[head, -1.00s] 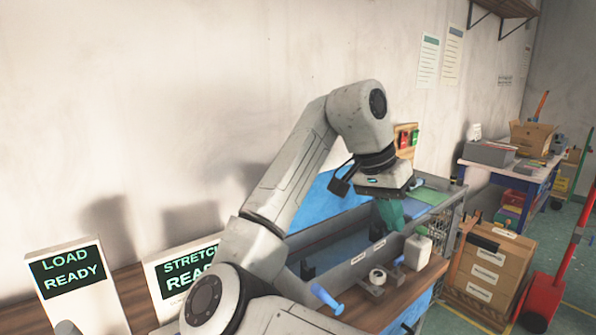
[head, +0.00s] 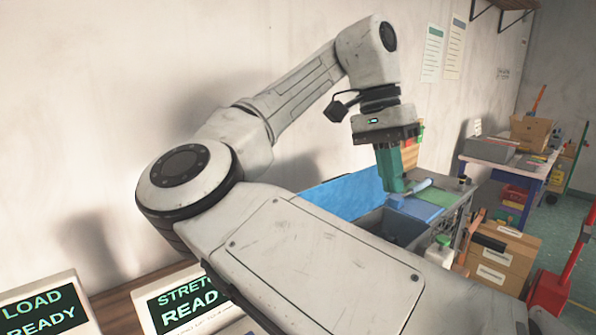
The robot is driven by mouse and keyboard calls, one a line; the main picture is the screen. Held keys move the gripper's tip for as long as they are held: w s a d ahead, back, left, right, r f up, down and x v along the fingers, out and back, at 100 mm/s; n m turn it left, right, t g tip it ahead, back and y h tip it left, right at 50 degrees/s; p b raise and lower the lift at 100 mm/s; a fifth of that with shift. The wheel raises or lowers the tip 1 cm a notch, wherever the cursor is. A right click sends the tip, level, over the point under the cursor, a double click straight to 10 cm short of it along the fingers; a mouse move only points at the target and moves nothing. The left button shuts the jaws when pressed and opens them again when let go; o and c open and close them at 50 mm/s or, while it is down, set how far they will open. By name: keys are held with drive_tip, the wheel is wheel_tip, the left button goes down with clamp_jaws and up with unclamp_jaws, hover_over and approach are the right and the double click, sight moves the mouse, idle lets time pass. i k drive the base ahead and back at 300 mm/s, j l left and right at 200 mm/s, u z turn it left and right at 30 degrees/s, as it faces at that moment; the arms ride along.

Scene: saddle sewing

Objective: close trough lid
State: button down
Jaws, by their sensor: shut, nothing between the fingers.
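The grey trough (head: 408,224) lies along the bench, and its dark inside shows from above. A long blue panel, which looks like the trough lid (head: 345,193), stands raised along the trough's wall side. My arm hides the near part of both. My gripper (head: 393,187) points down with green fingers, at the right end of the blue panel and above the far part of the trough. Its fingers are together and hold nothing. I cannot tell whether they touch the panel.
A green mat (head: 452,198) lies beyond the trough. A white block (head: 440,250) is at its front side. Signs (head: 180,300) stand at the lower left.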

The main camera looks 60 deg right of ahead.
sight(348, 196)
drive_tip(key=i+l, duration=0.75)
drive_tip(key=i, duration=0.2)
